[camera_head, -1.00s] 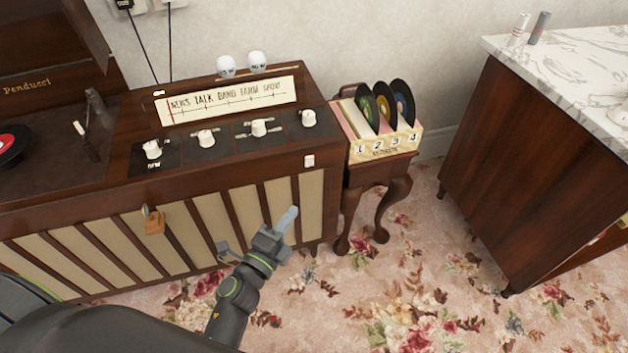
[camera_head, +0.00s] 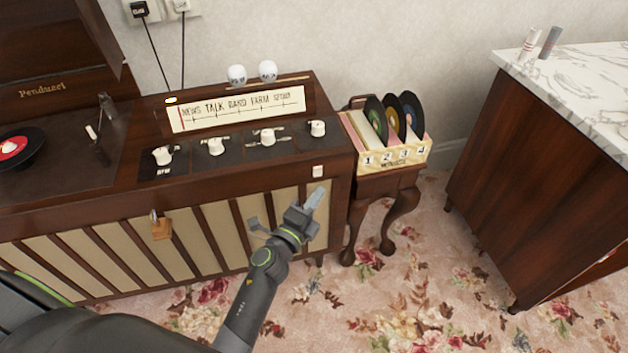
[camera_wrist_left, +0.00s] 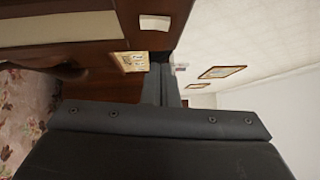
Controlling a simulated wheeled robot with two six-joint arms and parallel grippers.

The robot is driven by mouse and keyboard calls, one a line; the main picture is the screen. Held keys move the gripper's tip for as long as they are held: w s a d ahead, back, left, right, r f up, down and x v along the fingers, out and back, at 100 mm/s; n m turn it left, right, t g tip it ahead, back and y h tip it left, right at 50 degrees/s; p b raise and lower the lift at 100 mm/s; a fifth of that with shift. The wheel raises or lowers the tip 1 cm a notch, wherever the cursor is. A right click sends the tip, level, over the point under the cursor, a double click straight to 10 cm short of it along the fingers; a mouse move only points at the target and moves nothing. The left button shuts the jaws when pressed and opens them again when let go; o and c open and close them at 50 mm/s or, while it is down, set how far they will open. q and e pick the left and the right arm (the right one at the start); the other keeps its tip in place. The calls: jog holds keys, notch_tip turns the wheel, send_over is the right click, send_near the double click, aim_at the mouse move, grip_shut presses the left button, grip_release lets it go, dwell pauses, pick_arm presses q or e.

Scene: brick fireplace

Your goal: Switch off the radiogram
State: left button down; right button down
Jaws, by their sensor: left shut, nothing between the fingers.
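The radiogram (camera_head: 110,215) is a dark wooden cabinet with slatted cream cloth on its front. Its top panel bears a lettered dial (camera_head: 237,109) and several white knobs (camera_head: 268,137). A small white switch (camera_head: 318,171) sits on the front's upper right; it also shows near the top of the left wrist view (camera_wrist_left: 154,22). My left gripper (camera_head: 316,197) is shut and empty, just below the switch in the head view, its fingers pointing up. I cannot tell whether it touches the front. The left wrist view shows its fingers (camera_wrist_left: 171,72) together. My right gripper is out of view.
A record rack (camera_head: 395,155) stands on a small curved-leg table (camera_head: 390,185) right of the radiogram. A marble-topped cabinet (camera_head: 545,160) stands farther right. Flowered carpet (camera_head: 420,285) is clear between the furniture.

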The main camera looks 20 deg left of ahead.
aim_at(322, 169)
pick_arm(q)
jog(key=shift+w+a+r, duration=0.1)
jog(key=shift+w+a, duration=0.25)
jog(key=shift+w, duration=0.4)
jog(key=shift+w+a+r, duration=0.1)
jog(key=shift+w+a, duration=0.2)
jog(key=shift+w, duration=0.4)
jog(key=shift+w+a+r, duration=0.1)
jog(key=shift+w+a, duration=0.25)
jog(key=shift+w, duration=0.4)
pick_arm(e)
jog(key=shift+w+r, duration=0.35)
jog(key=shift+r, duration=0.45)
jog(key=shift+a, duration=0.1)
pick_arm(q)
jog(key=shift+w+a+r+p, duration=0.1)
jog(key=shift+w+r+p, duration=0.05)
jog(key=shift+p, duration=0.5)
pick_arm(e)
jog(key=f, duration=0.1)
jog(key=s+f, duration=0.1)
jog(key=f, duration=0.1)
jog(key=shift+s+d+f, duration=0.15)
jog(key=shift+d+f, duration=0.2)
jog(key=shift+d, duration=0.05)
